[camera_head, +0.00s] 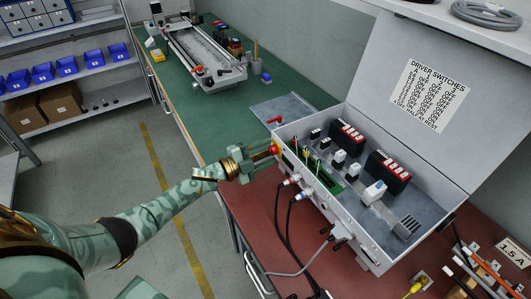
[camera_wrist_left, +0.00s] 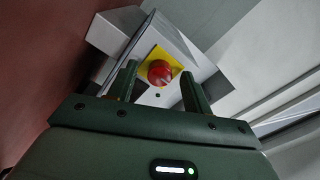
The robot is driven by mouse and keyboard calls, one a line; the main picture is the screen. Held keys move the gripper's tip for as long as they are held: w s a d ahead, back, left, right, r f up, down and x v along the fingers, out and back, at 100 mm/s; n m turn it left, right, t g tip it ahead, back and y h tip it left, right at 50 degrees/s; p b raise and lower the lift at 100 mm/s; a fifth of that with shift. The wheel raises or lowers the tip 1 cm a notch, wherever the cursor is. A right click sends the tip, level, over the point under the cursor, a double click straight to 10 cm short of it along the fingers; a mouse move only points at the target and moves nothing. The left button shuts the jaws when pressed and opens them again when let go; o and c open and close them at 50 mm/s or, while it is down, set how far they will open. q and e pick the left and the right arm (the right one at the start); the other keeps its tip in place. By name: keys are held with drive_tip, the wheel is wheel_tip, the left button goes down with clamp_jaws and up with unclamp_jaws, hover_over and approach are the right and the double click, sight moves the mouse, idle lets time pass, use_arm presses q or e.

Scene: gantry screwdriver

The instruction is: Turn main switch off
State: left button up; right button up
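The main switch appears to be the red knob (camera_head: 275,148) on the near-left end of the open grey control box (camera_head: 354,240). In the left wrist view the red knob (camera_wrist_left: 160,72) sits on a yellow plate (camera_wrist_left: 149,61). My left gripper (camera_head: 262,156) is right at that end of the box. In the wrist view its two fingers (camera_wrist_left: 159,78) stand apart on either side of the knob, with gaps visible, so it is open. I cannot tell how deep the knob lies between the fingers, or its setting. My right gripper is not in view.
A small red handle (camera_head: 275,120) sticks out at the box's upper-left corner. Cables (camera_head: 279,215) hang from its front. The raised lid (camera_head: 400,60) carries a "DRIVER SWITCHES" label (camera_head: 428,95). A green bench (camera_head: 215,112) with a gantry (camera_head: 205,55) lies behind. The floor at left is clear.

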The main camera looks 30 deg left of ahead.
use_arm(q)
drive_tip(key=p+v, duration=0.2)
drive_tip(key=v, duration=1.4)
drive_tip(key=shift+a, duration=0.15)
